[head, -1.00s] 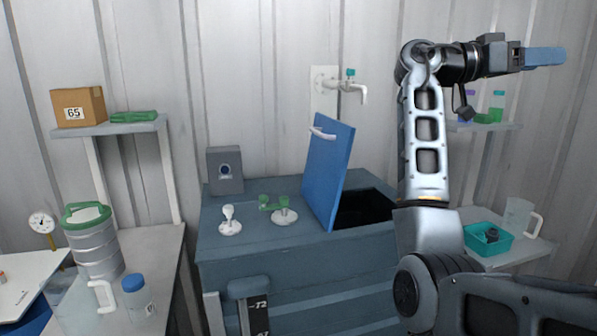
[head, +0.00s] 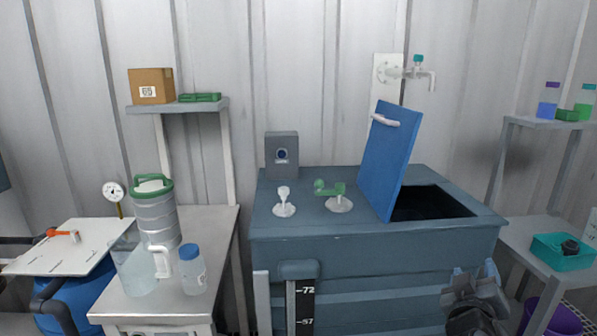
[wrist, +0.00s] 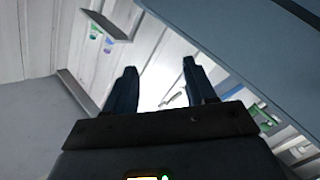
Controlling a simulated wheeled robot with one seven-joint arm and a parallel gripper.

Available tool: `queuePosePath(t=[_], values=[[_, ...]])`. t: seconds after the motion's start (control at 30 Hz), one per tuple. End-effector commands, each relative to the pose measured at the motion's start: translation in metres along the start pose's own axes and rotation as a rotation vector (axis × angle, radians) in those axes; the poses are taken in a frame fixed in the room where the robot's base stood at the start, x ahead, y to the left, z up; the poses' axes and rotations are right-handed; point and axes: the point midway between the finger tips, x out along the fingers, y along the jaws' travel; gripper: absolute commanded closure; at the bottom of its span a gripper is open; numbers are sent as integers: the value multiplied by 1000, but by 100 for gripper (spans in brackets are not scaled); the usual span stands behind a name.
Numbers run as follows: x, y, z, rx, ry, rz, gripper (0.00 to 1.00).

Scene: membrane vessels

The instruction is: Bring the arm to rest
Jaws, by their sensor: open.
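My gripper (head: 475,274) is low at the right in the head view, in front of the blue-grey tank (head: 290,235). Its blue fingers point up and the rest of the arm is mostly out of frame. In the wrist view my gripper (wrist: 160,80) shows two dark blue fingers wide apart with nothing between them. The gripper is open and empty.
The tank's blue lid (head: 388,165) stands tilted open beside a dark opening. A bench (head: 215,235) at left holds a metal canister (head: 156,215) and a bottle (head: 192,272). A teal tray (head: 548,250) sits on the right shelf.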

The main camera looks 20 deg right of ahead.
Motion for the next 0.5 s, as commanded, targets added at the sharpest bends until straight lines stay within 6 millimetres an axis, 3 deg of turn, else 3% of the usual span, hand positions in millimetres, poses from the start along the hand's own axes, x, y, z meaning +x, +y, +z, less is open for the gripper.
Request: queuePosePath(t=[0.03,0.2,0.33,0.5], values=[[-19,-17,18,-8,14,-66,45],[-84,-57,58,1,71,-277,45],[-137,-75,84,28,108,-427,45],[-209,-82,112,87,143,-603,45]])
